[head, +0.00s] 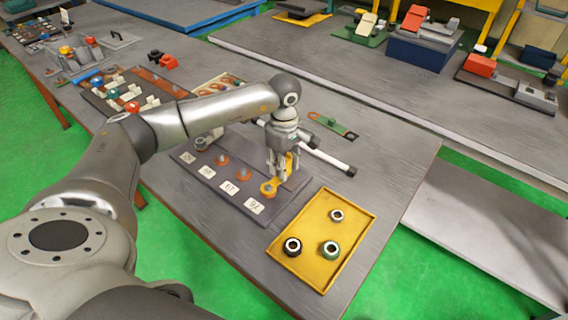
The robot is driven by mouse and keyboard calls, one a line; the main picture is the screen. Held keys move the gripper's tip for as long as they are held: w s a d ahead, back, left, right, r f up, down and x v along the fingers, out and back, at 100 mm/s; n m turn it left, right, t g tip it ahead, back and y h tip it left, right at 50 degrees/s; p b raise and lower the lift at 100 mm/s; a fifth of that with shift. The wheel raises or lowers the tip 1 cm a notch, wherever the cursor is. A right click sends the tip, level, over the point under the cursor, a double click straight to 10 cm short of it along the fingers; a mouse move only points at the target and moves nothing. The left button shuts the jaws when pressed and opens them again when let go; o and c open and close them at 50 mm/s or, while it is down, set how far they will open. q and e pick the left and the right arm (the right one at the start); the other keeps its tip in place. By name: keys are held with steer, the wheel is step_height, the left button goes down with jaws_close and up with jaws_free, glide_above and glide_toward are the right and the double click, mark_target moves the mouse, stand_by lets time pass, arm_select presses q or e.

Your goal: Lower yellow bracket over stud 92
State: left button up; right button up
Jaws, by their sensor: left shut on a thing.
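My left gripper (284,176) points down over the far right part of the dark stud board (225,195). It is shut on the yellow bracket (268,188), whose ring end lies just behind the label 92 (254,206). The upright part of the bracket shows between the fingers. Stud 92 is at or under the ring; I cannot tell whether the ring is around it or still above it. Other studs with orange bases (243,174) stand to the left, behind their own white labels. My right gripper is out of view.
A yellow tray (357,228) with several ring-shaped nuts stands in front at the right. A green plate with an orange end (330,124) lies farther back. Bare table is at the right.

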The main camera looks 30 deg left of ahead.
arm_select(q)
steer(key=shift+f+b, duration=0.3)
steer(key=shift+b, duration=0.05)
stand_by(0.5)
steer(key=o, duration=1.1)
steer(key=shift+r+p, duration=2)
steer(key=shift+r, duration=1.6)
steer(key=shift+f, duration=0.1)
